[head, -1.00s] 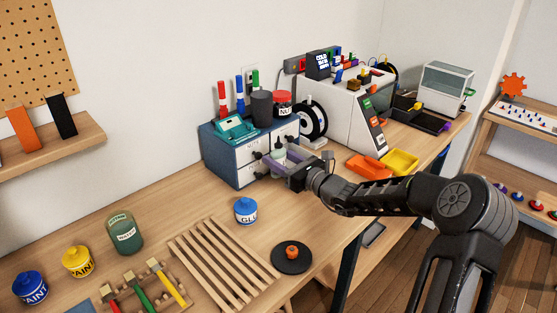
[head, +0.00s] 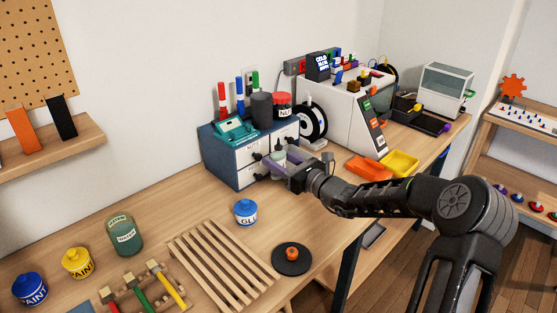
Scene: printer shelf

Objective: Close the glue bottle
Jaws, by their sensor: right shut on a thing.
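I cannot tell what this thing is. My left gripper is not in view.
The blue drawer box (head: 222,163) stands behind my gripper with pens and cups on top. A slatted wooden rack (head: 222,265), a black disc with an orange knob (head: 291,260) and a green jar (head: 124,236) are nearby. Bare table lies left of the glue jar.

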